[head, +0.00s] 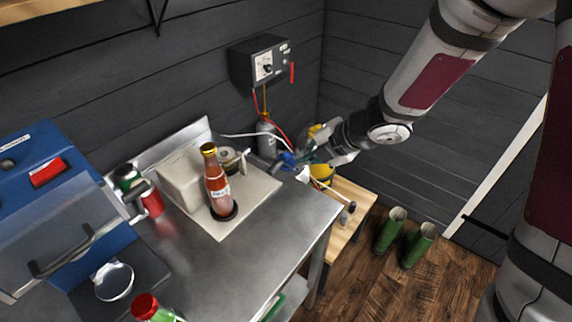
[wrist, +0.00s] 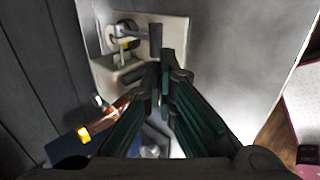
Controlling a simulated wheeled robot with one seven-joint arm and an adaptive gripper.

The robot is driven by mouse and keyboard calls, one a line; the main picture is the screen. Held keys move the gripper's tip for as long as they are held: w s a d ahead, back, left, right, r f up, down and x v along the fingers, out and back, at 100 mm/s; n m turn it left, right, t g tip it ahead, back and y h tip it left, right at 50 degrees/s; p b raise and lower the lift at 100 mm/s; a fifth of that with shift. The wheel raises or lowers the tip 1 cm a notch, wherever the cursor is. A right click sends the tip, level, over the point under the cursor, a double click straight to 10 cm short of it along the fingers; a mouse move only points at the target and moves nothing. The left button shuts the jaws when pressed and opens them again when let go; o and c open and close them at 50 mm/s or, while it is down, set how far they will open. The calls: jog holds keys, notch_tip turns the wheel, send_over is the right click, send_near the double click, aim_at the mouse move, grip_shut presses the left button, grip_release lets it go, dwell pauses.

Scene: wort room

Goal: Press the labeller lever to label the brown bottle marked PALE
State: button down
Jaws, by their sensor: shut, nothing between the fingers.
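The labeller is a beige unit with a flat base plate (head: 257,194) on the steel bench, and it also shows in the wrist view (wrist: 178,32). A brown bottle (head: 216,184) with a gold cap stands upright in its round dark seat; the print on its pale label is too small to read. A dark upright bar (wrist: 155,40), which looks like the lever grip, stands just beyond my fingertips in the wrist view. My gripper (head: 288,160) is shut and empty, right of the labeller and apart from the bottle. In the wrist view my fingertips (wrist: 163,78) point toward the bar; contact cannot be told.
A blue machine (head: 40,190) with a clear cover is at the left. A red can (head: 152,203) and a red-capped bottle (head: 146,307) stand on the steel bench (head: 215,270). A control box (head: 262,63) with wires hangs on the wall. Green boots (head: 418,246) stand on the floor.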

aim_at(278, 168)
jog(key=x, duration=0.9)
jog(key=shift+d+f+b, duration=0.1)
jog(key=shift+f+b, duration=0.45)
jog(key=shift+f, duration=0.9)
jog(key=shift+s, duration=0.1)
jog(key=shift+r, duration=0.2)
